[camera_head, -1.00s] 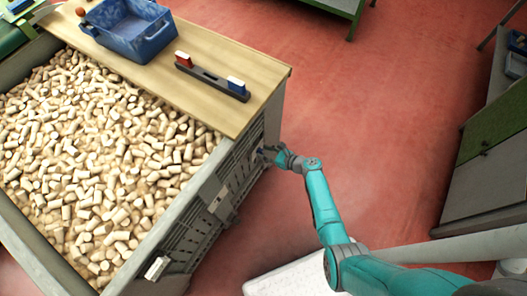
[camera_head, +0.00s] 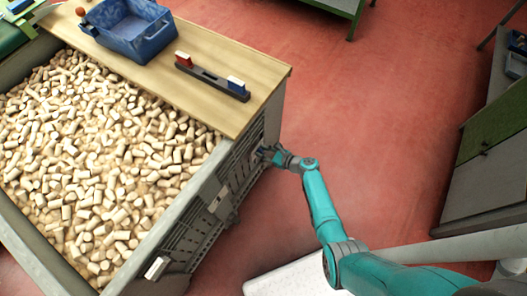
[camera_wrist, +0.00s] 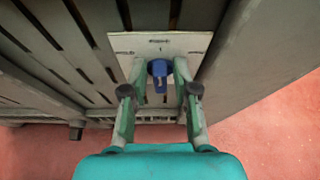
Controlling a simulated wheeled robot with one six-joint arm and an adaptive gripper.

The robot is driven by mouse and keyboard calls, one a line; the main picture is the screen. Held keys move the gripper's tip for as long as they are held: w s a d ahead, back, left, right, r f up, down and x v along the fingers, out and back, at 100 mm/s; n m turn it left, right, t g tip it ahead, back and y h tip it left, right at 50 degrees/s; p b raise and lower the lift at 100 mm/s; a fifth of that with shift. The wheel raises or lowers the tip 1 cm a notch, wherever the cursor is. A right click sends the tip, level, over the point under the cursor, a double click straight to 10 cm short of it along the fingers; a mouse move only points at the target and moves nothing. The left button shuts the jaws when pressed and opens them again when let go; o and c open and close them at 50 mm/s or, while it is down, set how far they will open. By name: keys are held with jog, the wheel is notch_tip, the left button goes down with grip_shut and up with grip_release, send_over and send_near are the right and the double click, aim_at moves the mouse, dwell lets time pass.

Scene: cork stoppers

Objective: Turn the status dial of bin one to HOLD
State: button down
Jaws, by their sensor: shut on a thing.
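The status dial (camera_wrist: 159,69) is a blue knob with a pointer part, in the wrist view. It sits on a pale plate (camera_wrist: 199,42) on the slatted grey side of the bin. The plate's small dark markings are too small to read. My gripper (camera_wrist: 159,83) is shut on the dial, one green finger on each side of it. In the head view my gripper (camera_head: 267,155) is at the right side wall of the grey bin (camera_head: 187,207), below the board. The dial is hardly visible there.
The bin is full of cork stoppers (camera_head: 100,150). A wooden board (camera_head: 225,60) across it holds a blue tray (camera_head: 130,35) and a dark holder (camera_head: 212,78) with red and blue blocks. Open red floor lies right of the bin; a cabinet (camera_head: 487,175) stands far right.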

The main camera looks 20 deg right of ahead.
jog(key=shift+s+a+f+n+t+h, duration=0.15)
jog(key=shift+n+t+h, duration=0.45)
jog(key=shift+n, duration=0.7)
jog(key=shift+s+a+f+n+t+h, duration=0.15)
jog(key=shift+n+t+h, duration=0.4)
jog(key=shift+n, duration=0.75)
jog(key=shift+s+a+f+n+t+h, duration=0.1)
jog(key=shift+a+n+t+h, duration=0.15)
jog(key=shift+n+t+h, duration=0.7)
jog(key=shift+n+y, duration=0.4)
jog(key=shift+n, duration=0.15)
jog(key=c, duration=1.2)
grip_release()
jog(key=shift+w, duration=0.1)
jog(key=shift+o, duration=0.2)
jog(key=v, duration=1.2)
